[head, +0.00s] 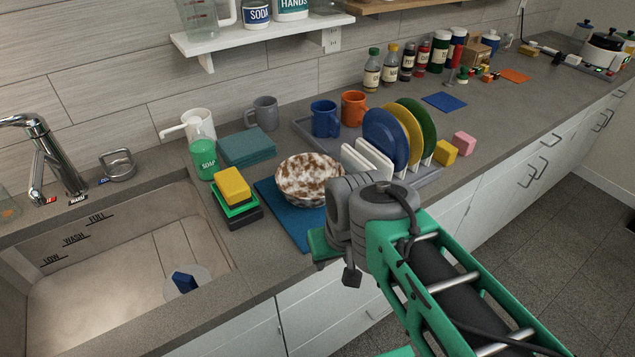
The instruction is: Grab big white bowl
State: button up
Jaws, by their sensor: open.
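A big white bowl (308,175) with brown blotches sits on a blue mat (283,214) on the counter, right of the sink. Its lower right edge is partly hidden behind my wrist. My gripper (322,244) is at the front edge of the mat, close to the bowl on its near side. Only a green part of it shows below the grey wrist; the fingertips are mostly hidden. It is open, and nothing is seen in it.
Sponges (233,186) are stacked left of the bowl, with a green soap bottle (204,158) behind. A dish rack (428,177) with plates and mugs stands right of it. The sink (110,270) is at left. Spice bottles (390,66) line the wall.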

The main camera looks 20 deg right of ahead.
aim_at(300, 179)
jog(key=u, duration=2.35)
jog(key=k, duration=0.8)
jog(key=u, duration=0.3)
